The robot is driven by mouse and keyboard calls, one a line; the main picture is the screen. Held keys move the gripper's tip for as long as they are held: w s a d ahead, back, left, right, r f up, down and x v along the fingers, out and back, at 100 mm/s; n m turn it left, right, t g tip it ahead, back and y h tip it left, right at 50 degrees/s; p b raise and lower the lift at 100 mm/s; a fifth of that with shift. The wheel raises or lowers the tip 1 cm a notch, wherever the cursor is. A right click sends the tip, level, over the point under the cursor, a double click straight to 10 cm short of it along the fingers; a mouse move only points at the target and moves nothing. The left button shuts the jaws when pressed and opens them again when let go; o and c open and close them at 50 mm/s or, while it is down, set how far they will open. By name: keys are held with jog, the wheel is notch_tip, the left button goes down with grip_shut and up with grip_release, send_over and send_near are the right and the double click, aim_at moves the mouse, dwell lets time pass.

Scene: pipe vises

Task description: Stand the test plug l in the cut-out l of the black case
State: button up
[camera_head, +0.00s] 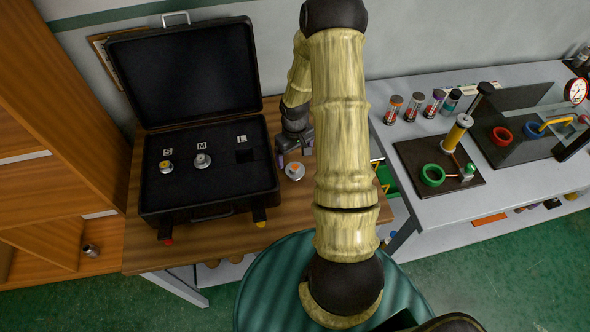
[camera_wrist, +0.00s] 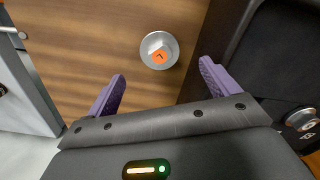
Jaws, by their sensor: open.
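Test plug l (camera_head: 295,171), a silver round piece with an orange top, stands on the wooden bench just right of the black case (camera_head: 211,209). In the wrist view the plug (camera_wrist: 159,50) shows a mark on its orange face. My gripper (camera_head: 294,156) is open and empty at the plug. In the wrist view its purple fingers (camera_wrist: 162,70) are spread wide, with the plug between their lines and slightly beyond the tips. Cut-out l (camera_head: 244,156) is an empty dark square below the L label. The case lies open, its lid raised at the back.
Plugs stand at S (camera_head: 166,167) and M (camera_head: 202,161) in the case. The case's right wall (camera_wrist: 222,32) rises close to my right finger in the wrist view. A grey table (camera_head: 400,130) with bottles and a pipe rig stands to the right.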

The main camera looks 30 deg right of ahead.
aim_at(295, 166)
jog(key=shift+f, duration=0.55)
jog(key=shift+f, duration=0.15)
jog(key=shift+f+p, duration=0.65)
jog(key=shift+f, duration=2.1)
jog(key=shift+c, duration=0.5)
jog(key=c, duration=1.2)
jog(key=shift+r, duration=0.15)
notch_tip(295, 166, up, 10)
jog(key=shift+f+b, duration=0.1)
jog(key=shift+b, duration=1.15)
